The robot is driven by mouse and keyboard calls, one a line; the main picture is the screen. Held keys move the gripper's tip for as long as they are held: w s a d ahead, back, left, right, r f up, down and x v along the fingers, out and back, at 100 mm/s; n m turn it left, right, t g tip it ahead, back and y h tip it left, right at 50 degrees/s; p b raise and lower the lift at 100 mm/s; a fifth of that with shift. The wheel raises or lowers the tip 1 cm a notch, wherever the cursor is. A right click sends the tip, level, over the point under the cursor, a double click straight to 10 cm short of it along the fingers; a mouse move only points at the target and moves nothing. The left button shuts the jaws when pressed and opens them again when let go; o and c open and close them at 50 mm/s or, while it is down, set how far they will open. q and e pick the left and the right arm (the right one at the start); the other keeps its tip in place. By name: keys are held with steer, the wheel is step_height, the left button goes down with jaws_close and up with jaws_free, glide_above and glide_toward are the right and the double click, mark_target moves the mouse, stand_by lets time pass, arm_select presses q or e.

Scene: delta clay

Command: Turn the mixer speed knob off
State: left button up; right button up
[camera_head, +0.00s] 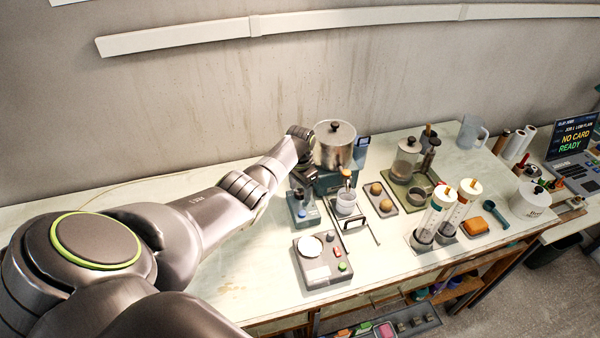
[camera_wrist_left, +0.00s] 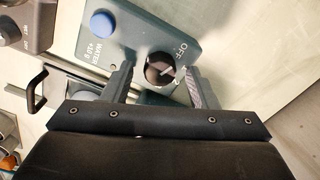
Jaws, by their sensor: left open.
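A blue-grey control box (camera_head: 303,211) stands on the table in the head view. In the left wrist view, the box (camera_wrist_left: 150,20) carries a dark round knob (camera_wrist_left: 160,70) with a light pointer line and the word OFF printed beside it. The pointer's exact setting is hard to read. A blue button (camera_wrist_left: 103,23) marked WATER sits on the same box. My left gripper (camera_wrist_left: 160,78) is open, with one finger on each side of the knob; I cannot tell whether they touch it. In the head view, my left gripper (camera_head: 306,176) is above the box's back end.
A steel pot (camera_head: 335,145) stands close behind my gripper. A beaker (camera_head: 346,202) and a black-handled frame (camera_head: 357,221) stand to the right. The table's left part is mostly clear.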

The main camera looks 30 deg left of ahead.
mark_target(300, 191)
arm_select(q)
step_height(300, 191, up, 17)
steer(key=b, duration=0.3)
stand_by(0.3)
stand_by(0.4)
